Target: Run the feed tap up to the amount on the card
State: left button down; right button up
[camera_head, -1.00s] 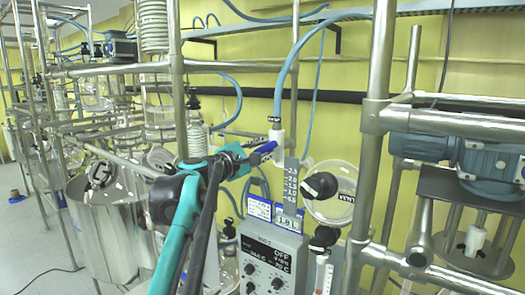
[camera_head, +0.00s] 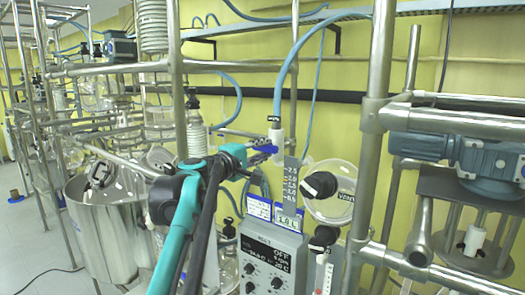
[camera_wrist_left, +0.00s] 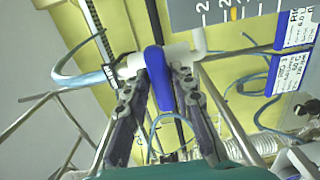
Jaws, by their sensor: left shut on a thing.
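The feed tap is a white valve body (camera_head: 276,138) with a blue lever (camera_head: 264,148), below a light-blue hose. My left gripper (camera_head: 240,155) reaches it from the left and is shut on the blue lever. In the wrist view the blue lever (camera_wrist_left: 158,82) stands between the two fingers, with the white pipe behind it. A grey scale plate (camera_head: 291,182) with numbers up to 2.5 hangs just below the tap. Blue-and-white cards (camera_head: 259,208) sit on top of the grey control box; their writing is too small to read surely. My right gripper is not in view.
The grey control box (camera_head: 272,262) with black knobs stands below the tap. A round glass vessel end (camera_head: 335,205) with a black knob is to its right. Steel posts (camera_head: 372,110) and a blue motor (camera_head: 450,150) crowd the right. A steel pot (camera_head: 100,235) stands at left.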

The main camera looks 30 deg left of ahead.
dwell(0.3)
pick_arm(q)
jog(key=c, duration=1.4)
grip_release()
jog(key=shift+w, duration=0.1)
jog(key=s, duration=1.2)
jog(key=shift+a, duration=0.4)
